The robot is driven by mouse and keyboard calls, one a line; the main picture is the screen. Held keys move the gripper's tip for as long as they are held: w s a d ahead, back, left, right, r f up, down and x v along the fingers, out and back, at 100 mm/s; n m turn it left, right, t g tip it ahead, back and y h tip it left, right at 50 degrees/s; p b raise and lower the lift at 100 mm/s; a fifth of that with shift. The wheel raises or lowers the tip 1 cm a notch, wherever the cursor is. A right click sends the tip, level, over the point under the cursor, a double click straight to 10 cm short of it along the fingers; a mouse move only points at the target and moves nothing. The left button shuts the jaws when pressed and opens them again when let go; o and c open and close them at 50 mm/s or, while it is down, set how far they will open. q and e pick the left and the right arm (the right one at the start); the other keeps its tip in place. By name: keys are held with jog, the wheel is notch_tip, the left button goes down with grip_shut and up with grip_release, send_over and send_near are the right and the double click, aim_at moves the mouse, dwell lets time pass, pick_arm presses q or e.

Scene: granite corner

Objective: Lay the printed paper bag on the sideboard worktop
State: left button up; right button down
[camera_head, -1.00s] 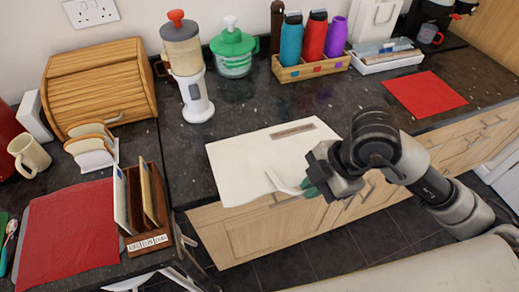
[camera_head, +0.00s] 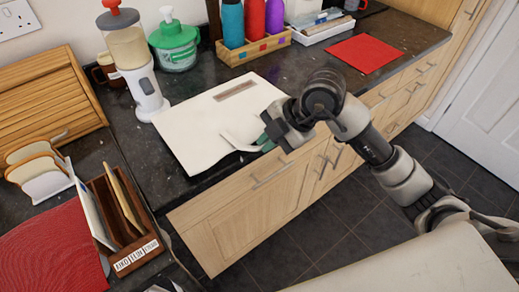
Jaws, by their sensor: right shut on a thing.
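The printed paper bag (camera_head: 205,118) is a flat cream-white sheet with a brown printed strip and pale handles. It is spread flat over the dark speckled sideboard worktop (camera_head: 185,82), right of the blender, its handle end near the front edge. I cannot tell whether all of it touches the worktop. My right gripper (camera_head: 267,141) is shut on the bag at its handle end, above the worktop's front edge. The gripper body hides part of the bag's right end. My left gripper is not in view.
A blender (camera_head: 138,70) and a green-lidded jug (camera_head: 174,47) stand behind the bag. A bottle caddy (camera_head: 254,48) is at the back. A red mat (camera_head: 364,53) lies to the right. A wooden letter rack (camera_head: 122,222) and bread box (camera_head: 45,100) are left.

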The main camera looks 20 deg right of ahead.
jog(key=f, duration=0.1)
jog(key=a+f, duration=0.1)
jog(key=f, duration=0.3)
jog(key=shift+w+a, duration=0.25)
jog(key=shift+w, duration=0.15)
jog(key=c, duration=1.3)
grip_release()
jog(key=shift+o, duration=0.2)
jog(key=v, duration=1.2)
